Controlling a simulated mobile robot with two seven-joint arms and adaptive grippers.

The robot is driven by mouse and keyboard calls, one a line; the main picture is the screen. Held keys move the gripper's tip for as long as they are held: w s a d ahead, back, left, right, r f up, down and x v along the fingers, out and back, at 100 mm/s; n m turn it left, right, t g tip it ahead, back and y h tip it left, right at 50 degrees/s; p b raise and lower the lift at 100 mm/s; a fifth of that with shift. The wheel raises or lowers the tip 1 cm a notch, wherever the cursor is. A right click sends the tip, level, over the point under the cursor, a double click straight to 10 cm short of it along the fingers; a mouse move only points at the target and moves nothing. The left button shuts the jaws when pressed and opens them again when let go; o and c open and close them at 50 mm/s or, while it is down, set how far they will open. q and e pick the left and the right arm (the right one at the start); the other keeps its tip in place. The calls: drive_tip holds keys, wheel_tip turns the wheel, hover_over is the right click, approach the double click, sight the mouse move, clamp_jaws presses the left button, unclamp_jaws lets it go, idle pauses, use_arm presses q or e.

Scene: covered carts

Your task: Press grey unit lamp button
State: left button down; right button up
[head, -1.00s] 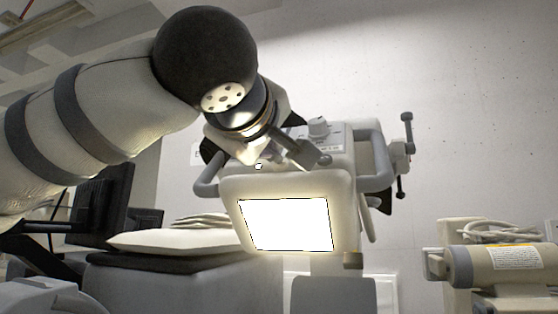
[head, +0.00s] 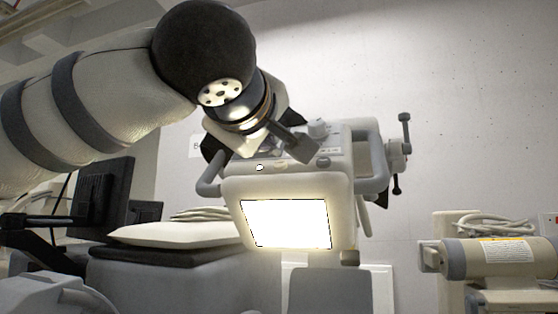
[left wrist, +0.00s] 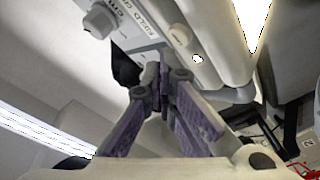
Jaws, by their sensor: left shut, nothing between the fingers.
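The grey unit (head: 354,195) stands ahead in the head view, with handles at both sides. Its square front lamp (head: 287,222) glows bright white. The sloped top panel carries a knob (head: 318,128), a grey button (head: 324,162) and a small bright white spot (head: 259,167). My left gripper (head: 303,150) is shut and empty, in front of this panel. In the left wrist view its fingertips (left wrist: 163,76) are together beside the panel, near a round pale button (left wrist: 180,35). I cannot tell whether they touch anything. My arm and gripper hide part of the panel. My right gripper is not in view.
A dark monitor (head: 105,192) stands at the left. A pale pillow (head: 175,234) lies on a grey covered cart (head: 185,280). A beige cylinder (head: 500,257) with coiled cables (head: 495,224) is at the right. A side crank (head: 404,150) sticks out of the unit.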

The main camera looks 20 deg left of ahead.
use_arm(q)
drive_tip(key=shift+s+r+p, duration=0.35)
drive_tip(key=shift+s+r, duration=1.3)
drive_tip(key=shift+s, duration=0.1)
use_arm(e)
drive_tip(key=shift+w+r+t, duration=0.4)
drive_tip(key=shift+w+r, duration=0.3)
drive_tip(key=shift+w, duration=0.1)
